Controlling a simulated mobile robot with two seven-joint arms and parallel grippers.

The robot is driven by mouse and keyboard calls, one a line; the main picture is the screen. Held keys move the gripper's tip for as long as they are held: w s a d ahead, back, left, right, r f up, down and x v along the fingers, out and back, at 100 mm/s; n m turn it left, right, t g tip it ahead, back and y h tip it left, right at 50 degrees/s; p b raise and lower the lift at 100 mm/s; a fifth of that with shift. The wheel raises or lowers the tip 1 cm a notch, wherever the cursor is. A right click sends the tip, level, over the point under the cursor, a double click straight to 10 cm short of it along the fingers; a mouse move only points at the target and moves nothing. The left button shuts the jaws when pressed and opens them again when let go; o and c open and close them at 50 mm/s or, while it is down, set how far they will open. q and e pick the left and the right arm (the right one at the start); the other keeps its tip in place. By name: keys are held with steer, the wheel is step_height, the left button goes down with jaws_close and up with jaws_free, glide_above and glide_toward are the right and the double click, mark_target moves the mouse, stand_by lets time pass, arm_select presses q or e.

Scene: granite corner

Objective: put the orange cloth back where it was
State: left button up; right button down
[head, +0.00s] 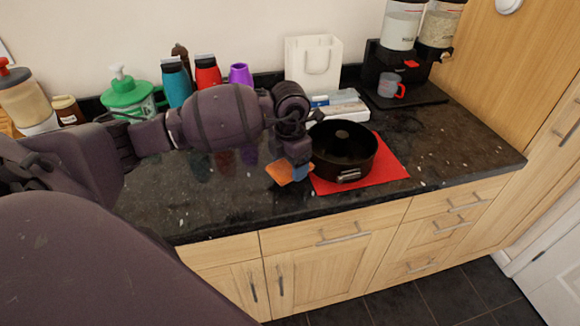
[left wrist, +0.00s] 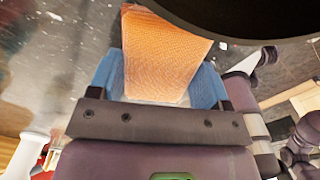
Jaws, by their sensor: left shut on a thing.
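My left gripper (head: 290,168) is over the counter, just left of the black round pan (head: 343,152). It is shut on the orange cloth (head: 279,173), which sticks out flat from between the fingers. In the left wrist view the orange cloth (left wrist: 163,55) lies between the blue fingers of the left gripper (left wrist: 160,85). The pan's dark rim (left wrist: 240,18) shows beyond it. The cloth appears to be above the counter, but its exact height is hard to tell. My right gripper is in neither view.
The pan stands on a red mat (head: 390,172). The dark counter (head: 205,205) is clear in front of my left arm.

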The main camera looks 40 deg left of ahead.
arm_select(q)
steer(key=shift+f, duration=0.75)
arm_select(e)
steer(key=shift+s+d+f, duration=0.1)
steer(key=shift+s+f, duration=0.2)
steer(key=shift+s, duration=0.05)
arm_select(q)
steer(key=shift+f, duration=0.4)
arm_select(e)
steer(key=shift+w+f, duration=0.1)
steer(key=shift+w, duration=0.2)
arm_select(q)
steer(key=o, duration=0.9)
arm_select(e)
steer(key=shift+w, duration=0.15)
